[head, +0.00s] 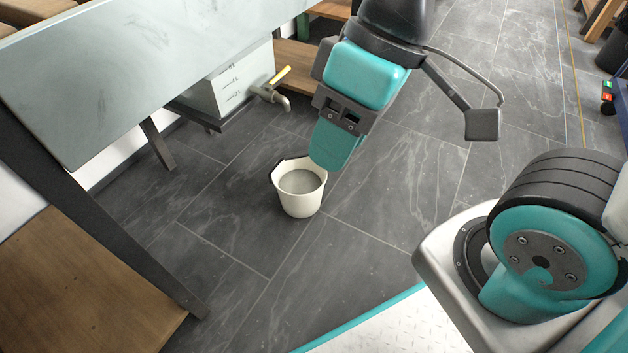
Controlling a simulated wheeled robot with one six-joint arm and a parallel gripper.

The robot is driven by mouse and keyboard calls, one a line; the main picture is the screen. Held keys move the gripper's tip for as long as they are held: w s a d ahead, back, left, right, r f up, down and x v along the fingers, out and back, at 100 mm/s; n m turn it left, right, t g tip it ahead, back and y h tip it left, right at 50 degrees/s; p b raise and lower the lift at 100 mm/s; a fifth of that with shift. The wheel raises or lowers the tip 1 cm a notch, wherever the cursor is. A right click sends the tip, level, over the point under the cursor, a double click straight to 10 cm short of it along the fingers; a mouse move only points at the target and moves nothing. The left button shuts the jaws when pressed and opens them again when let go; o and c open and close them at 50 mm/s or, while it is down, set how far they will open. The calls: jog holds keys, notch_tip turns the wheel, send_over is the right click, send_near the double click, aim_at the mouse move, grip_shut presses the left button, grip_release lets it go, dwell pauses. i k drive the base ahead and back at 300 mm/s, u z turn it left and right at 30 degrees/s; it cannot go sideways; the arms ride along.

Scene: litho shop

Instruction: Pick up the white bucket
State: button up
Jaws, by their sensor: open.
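The white bucket (300,199) stands upright on the dark tiled floor, in the middle of the head view. Its inside looks greyish, and a dark piece, perhaps a handle, runs along its back left rim. My gripper (338,145) is above the bucket and a little to its right in the picture, with teal parts pointing down. It is open and holds nothing. The gripper's lower end overlaps the bucket's upper right rim in the picture. I cannot tell the gap between them.
A grey-topped table (150,70) fills the upper left, with a dark leg and a wooden shelf (75,265). A white box with a pipe and yellow-handled valve (270,90) is under it, behind the bucket. The floor (390,210) right of the bucket is clear.

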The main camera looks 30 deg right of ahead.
aim_at(300, 183)
jog(key=z, duration=1.8)
jog(key=i, duration=1)
jog(key=u, duration=3.4)
